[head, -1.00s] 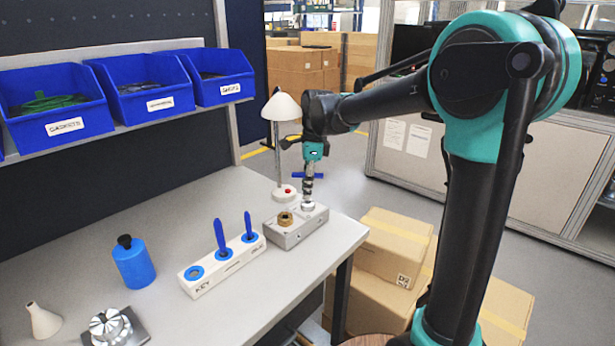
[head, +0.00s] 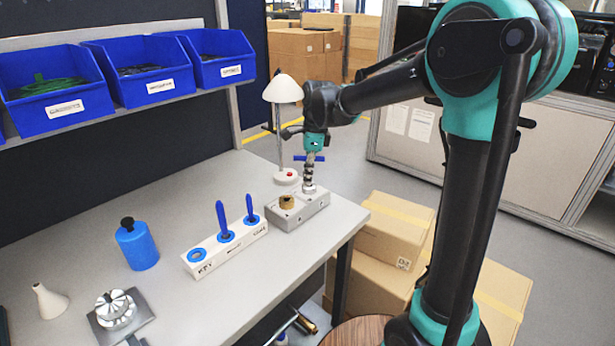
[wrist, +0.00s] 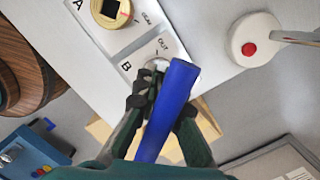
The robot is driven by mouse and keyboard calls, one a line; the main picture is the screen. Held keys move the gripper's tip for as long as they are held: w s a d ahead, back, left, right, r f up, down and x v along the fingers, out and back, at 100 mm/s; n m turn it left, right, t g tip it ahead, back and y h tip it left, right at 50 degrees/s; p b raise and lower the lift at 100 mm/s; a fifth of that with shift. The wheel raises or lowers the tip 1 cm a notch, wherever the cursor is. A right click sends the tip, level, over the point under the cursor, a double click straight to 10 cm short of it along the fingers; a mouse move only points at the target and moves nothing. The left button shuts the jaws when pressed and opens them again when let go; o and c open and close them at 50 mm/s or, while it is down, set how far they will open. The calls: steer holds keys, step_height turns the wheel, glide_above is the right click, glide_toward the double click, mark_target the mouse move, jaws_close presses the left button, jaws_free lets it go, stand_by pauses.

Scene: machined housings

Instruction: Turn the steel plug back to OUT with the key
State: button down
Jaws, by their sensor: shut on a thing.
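My gripper (head: 309,172) is shut on the blue-handled key, upright over the right end of the grey metal housing (head: 303,213). The blue handle (wrist: 168,110) fills the middle of the wrist view, between the fingers. The steel plug (head: 309,188) is under the gripper, beside the letters OUT and B. In the wrist view only a bit of the plug's rim (wrist: 156,63) shows; handle and fingers hide the rest. The key's tip is hidden, so I cannot tell how deep it sits or which way the plug points. A brass plug (head: 287,202) sits at A.
A white rack (head: 222,252) has an empty slot by KEY and two blue-handled tools standing in it. A lamp with a red button (head: 286,175) stands close behind the housing. A blue bottle (head: 138,246) is on the left. Cardboard boxes (head: 390,238) stand beyond the table's right edge.

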steer(key=shift+n, duration=1.4)
steer(key=n, duration=0.2)
steer(key=shift+n+g, duration=0.3)
steer(key=shift+n, duration=0.1)
steer(key=shift+n, duration=1.4)
